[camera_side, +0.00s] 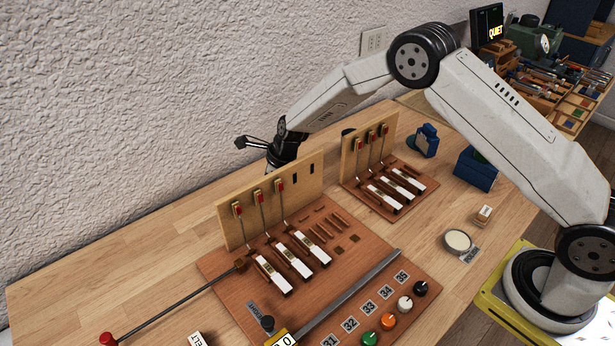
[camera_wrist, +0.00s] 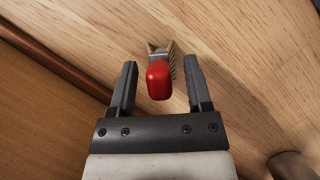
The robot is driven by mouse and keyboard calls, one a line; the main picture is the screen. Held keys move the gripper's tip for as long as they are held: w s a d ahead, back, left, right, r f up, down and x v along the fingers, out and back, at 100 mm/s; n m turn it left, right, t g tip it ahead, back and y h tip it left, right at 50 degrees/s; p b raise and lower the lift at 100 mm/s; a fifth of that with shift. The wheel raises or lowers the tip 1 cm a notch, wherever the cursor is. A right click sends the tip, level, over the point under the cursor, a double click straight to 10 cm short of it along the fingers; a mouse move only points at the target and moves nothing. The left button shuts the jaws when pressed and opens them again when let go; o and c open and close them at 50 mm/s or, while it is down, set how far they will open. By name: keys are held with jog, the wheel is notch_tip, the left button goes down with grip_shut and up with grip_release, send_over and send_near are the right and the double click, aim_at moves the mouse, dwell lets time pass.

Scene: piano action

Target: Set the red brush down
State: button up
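The red brush (camera_wrist: 158,80) shows in the wrist view between my two finger pads, its rounded red end toward the camera. A pale metal collar and a tuft of bristles show beyond the red part, above the wood tabletop. My gripper (camera_wrist: 160,66) is open, with a visible gap between the brush and each finger. In the side view my gripper (camera_side: 264,147) is behind the upright wooden panel of the larger piano action model, near the wall. The brush is not visible in that view. Whether it touches the table I cannot tell.
The larger action model (camera_side: 232,264) has an upright panel (camera_side: 235,218) in front of my gripper. A smaller model (camera_side: 400,168) stands to its right. A red-knobbed rod (camera_side: 160,312) lies at lower left. The tabletop left of the panel (camera_side: 130,245) is clear.

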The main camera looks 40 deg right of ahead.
jog(key=shift+r, duration=0.1)
jog(key=v, duration=1.2)
dwell(0.6)
jog(key=shift+r, duration=0.1)
jog(key=s+d+r+n+t+h, duration=0.2)
jog(key=s+d+r+n, duration=0.3)
jog(key=d+n, duration=0.4)
jog(key=s+f+n+g, duration=0.1)
jog(key=s+n, duration=0.8)
jog(key=s, duration=0.2)
jog(key=s+a+f+n+g+h, duration=0.1)
jog(key=s+f+n, duration=0.1)
jog(key=s+n, duration=0.7)
jog(key=shift+s+f+g, duration=0.3)
jog(key=shift+s+f, duration=0.05)
jog(key=shift+s, duration=0.7)
